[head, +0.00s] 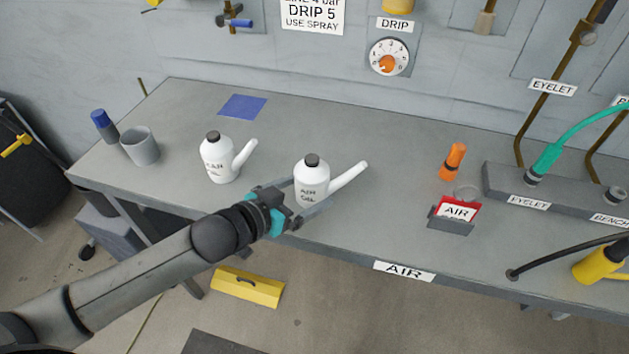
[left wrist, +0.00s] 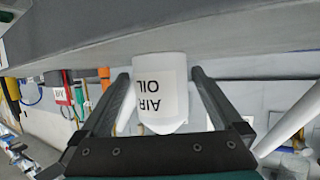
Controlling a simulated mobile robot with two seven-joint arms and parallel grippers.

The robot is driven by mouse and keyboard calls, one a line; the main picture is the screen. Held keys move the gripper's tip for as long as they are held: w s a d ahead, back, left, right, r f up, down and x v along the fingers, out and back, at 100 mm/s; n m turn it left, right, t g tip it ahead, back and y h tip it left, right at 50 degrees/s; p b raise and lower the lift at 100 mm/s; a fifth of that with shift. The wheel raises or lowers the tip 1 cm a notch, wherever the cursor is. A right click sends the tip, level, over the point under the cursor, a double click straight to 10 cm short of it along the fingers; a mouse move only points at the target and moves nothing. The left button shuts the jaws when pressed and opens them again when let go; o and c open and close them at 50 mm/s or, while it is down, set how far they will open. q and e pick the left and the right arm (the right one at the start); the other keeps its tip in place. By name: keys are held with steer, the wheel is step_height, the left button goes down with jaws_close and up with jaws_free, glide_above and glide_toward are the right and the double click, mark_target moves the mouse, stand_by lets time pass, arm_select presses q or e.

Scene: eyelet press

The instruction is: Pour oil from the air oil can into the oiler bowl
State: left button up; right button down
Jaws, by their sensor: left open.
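The air oil can (head: 312,178) is white with a dark cap and a spout slanting up to the right. It stands upright near the bench's front edge, its AIR OIL label partly covered by my left gripper (head: 306,197). That gripper is open, with its fingers on either side of the can's body. In the left wrist view the can (left wrist: 162,92) sits between the two fingers, with gaps visible beside it. My right gripper is not in view.
A similar white can (head: 218,160) stands left of the air oil can. A grey cup (head: 140,146) and a blue-capped bottle (head: 104,125) are at far left. An orange object (head: 453,162) and AIR sign (head: 456,210) stand right. The bench between is clear.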

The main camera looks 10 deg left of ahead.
arm_select(q)
steer(key=shift+x, duration=1.35)
steer(key=shift+c, duration=0.4)
steer(key=shift+r, duration=0.1)
steer(key=c, duration=1.4)
